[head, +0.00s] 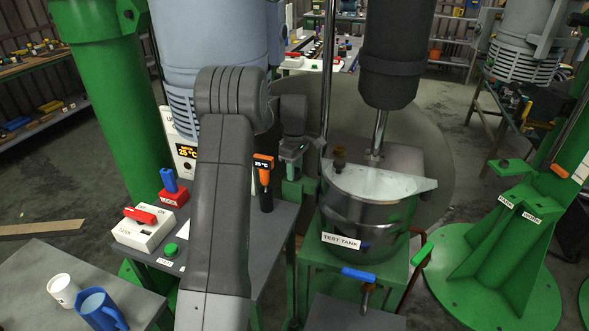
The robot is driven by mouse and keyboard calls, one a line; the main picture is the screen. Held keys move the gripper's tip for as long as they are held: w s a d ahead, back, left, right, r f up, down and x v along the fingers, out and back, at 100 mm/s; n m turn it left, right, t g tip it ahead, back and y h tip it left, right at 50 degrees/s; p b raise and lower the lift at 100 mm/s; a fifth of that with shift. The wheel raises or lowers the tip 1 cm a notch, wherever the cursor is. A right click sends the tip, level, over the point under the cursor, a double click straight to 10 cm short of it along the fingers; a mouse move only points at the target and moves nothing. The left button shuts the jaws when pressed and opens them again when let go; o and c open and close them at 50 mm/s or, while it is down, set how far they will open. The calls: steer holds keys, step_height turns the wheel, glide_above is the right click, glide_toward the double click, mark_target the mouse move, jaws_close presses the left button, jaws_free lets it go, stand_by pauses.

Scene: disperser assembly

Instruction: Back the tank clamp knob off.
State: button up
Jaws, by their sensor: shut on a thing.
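The steel test tank (345,212) stands on a green stand right of my arm, with a white "TEST TANK" label on its front and a pale half lid on top. My gripper (293,160) points down just left of the tank's rim, above a green bracket (293,190). Its jaws are shut on a small part at the top of that bracket, where the tank clamp knob appears to be. The knob itself is mostly hidden by the fingers, so its turn cannot be read. A brown knob (339,157) stands apart on the lid.
A steel shaft (379,130) under a dark housing rises from the tank. An orange-and-black thermometer (264,180), a red-handled switch box (144,228) and a green button (170,250) are on the left bench. A blue-handled lever (358,275) is in front of the tank.

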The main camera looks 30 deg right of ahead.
steer(key=shift+r, duration=0.1)
stand_by(0.3)
steer(key=o, duration=1)
step_height(320, 180, up, 14)
steer(key=shift+f+b, duration=0.15)
steer(key=shift+b, duration=0.5)
step_height(320, 180, down, 14)
steer(key=shift+r+p, duration=0.1)
steer(key=shift+p, duration=0.55)
